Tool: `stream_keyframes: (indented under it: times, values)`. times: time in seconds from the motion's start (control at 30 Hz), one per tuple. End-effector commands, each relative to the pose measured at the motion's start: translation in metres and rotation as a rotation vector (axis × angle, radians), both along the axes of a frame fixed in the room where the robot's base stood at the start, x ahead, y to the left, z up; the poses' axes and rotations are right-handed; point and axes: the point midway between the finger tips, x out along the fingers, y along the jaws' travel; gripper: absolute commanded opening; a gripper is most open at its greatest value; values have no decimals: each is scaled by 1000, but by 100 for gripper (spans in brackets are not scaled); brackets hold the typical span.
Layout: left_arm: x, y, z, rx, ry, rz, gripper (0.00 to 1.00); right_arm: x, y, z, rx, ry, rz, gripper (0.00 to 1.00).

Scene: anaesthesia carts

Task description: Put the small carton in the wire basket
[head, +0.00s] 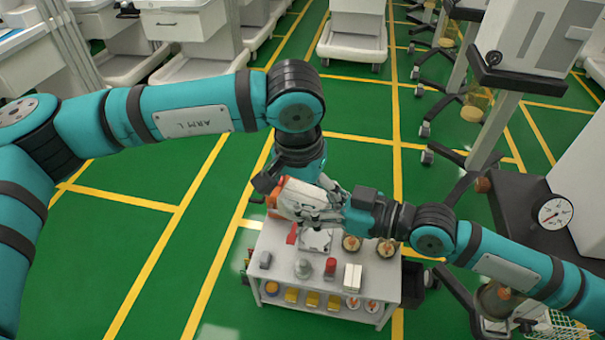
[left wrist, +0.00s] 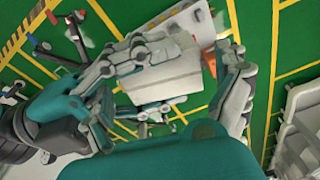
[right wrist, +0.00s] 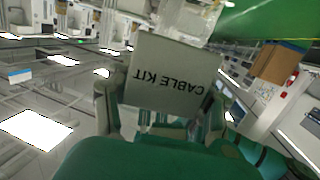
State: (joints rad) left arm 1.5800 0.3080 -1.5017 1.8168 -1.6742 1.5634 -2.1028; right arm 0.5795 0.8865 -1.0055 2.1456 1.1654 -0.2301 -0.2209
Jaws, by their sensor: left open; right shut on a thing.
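A pale grey carton marked "CABLE KIT" (right wrist: 175,72) is in my right gripper (head: 318,208), which is shut on it. The carton also shows in the left wrist view (left wrist: 165,76), off the table in mid-air. My left gripper (left wrist: 190,70) is open, with its fingers spread either side of the carton; I cannot tell whether they touch it. In the head view the two grippers meet above the back of the small table, and the carton is largely hidden between them. A wire basket (head: 562,330) is partly visible at the lower right corner.
A white table (head: 335,312) below bears a white box (head: 352,277), a red item (head: 330,267), a grey item (head: 303,268) and several round and yellow items. A grey cart with a gauge (head: 553,213) stands at the right. Green floor is clear at left.

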Motion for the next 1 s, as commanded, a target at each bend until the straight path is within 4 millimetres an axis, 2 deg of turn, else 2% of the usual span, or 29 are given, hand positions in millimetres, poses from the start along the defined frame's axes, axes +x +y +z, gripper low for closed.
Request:
stream_keyframes:
  times: [0.2,0.53,0.93,1.0]
  values:
    - [3,-2,-19,-1,0,0,100,0,0,1,1,0,0,16]
    - [3,-2,-22,-1,0,1,100,0,0,0,1,0,0,16]
    - [3,-2,-21,-2,0,0,48,0,0,1,2,-1,0,16]
    - [3,-3,-21,-3,0,0,46,0,0,1,2,-1,0,16]
